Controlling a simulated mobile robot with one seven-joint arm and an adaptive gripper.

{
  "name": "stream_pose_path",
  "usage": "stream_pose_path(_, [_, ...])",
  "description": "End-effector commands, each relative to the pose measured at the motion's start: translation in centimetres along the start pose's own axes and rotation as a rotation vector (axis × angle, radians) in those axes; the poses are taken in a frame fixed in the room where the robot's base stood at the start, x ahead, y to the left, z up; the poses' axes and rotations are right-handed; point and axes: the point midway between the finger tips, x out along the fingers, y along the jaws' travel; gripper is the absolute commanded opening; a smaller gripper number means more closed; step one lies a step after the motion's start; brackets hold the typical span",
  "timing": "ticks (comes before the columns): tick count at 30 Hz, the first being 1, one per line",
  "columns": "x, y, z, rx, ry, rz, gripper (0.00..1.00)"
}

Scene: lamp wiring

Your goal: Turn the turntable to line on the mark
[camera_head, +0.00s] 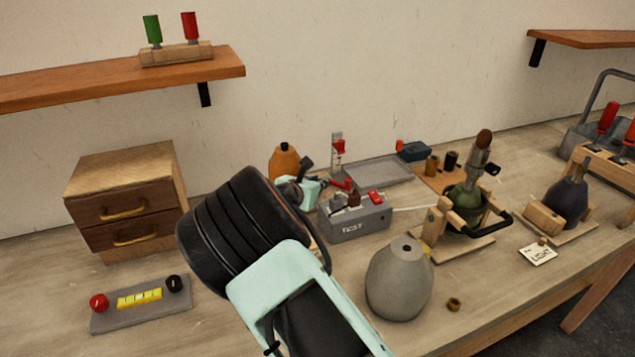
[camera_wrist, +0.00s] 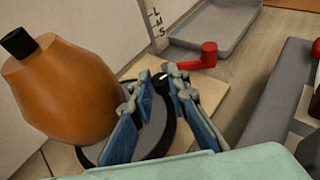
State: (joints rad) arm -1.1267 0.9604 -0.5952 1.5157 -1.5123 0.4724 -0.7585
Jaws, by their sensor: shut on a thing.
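The turntable (camera_wrist: 93,152) is a grey disc with a black rim on a pale wooden board, in the wrist view. An orange vase (camera_wrist: 68,88) with a black top stands upright on it; the vase also shows in the head view (camera_head: 285,160). My gripper (camera_wrist: 162,82) is at the far right rim of the disc, its fingers closed around a small black knob (camera_wrist: 160,80) there. A small pale mark shows by the fingertips, but I cannot tell whether it lines up with anything. In the head view my gripper (camera_head: 302,185) and arm hide the turntable.
A red handle (camera_wrist: 202,58) lies just past the fingertips, near a grey tray (camera_wrist: 215,25). A grey test box (camera_head: 358,222) stands close on the right. A grey vase (camera_head: 398,285) stands in front. A drawer chest (camera_head: 125,200) is left.

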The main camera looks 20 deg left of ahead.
Motion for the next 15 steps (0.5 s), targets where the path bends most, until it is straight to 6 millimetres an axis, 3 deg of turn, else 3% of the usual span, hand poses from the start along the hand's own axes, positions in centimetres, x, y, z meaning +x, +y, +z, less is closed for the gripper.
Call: stream_pose_path(15, [-0.64,0.03,0.15,0.029,0.002,-0.071,0.0])
